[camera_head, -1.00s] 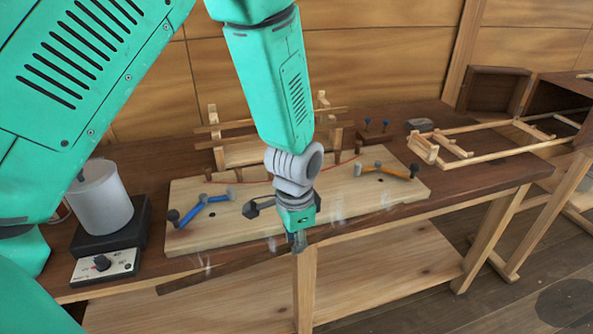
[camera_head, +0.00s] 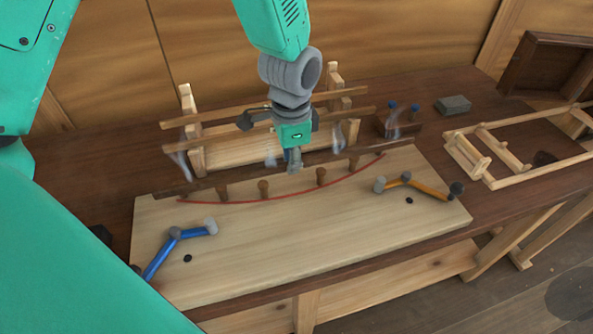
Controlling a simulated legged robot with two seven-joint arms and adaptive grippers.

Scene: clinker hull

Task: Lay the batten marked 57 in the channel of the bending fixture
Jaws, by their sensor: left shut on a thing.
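My left gripper (camera_head: 293,165) is shut on a long dark batten (camera_head: 225,179), holding it near its middle. Wisps of vapour rise from it, and no number on it is legible. The batten looks straight and spans the back edge of the bending fixture (camera_head: 270,245), a pale board. It lies behind or above several wooden pegs (camera_head: 263,188) and a curved red line (camera_head: 335,184); I cannot tell its exact height. A blue lever clamp (camera_head: 165,250) is at the board's left and an orange one (camera_head: 428,190) at its right. My right gripper is not in view.
A wooden rack (camera_head: 187,110) with battens across it stands close behind the fixture. A dark block with blue-topped pins (camera_head: 400,125) and a grey block (camera_head: 453,105) are at the back right. A ladder-like wooden frame (camera_head: 510,160) lies at the right.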

